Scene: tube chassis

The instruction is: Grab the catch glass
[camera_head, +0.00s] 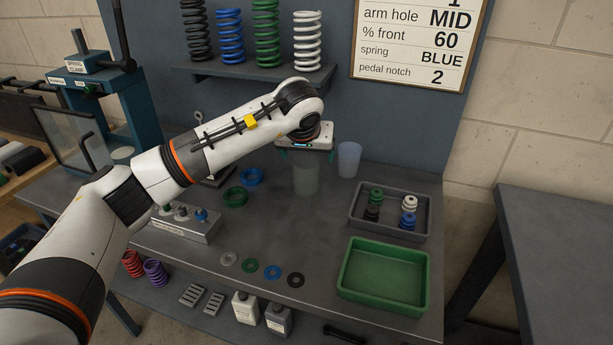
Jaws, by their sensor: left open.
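A clear, greenish glass (305,178) stands upright on the grey workbench, directly below my left gripper. A second translucent, bluish cup (348,160) stands upright just to its right, near the back. I cannot tell from any label which one is the catch glass. My left gripper (306,154) points down with its jaws open, one finger at each side above the greenish glass. The gripper body hides the top of that glass, and I cannot tell whether the fingers touch it. My right gripper is not in view.
A grey tray (365,226) with small spools and a green tray (347,290) are on the right. Blue and green rings (236,197) lie left of the glass. Washers (272,272) line the front edge. A spring shelf (250,74) is behind. The middle bench is clear.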

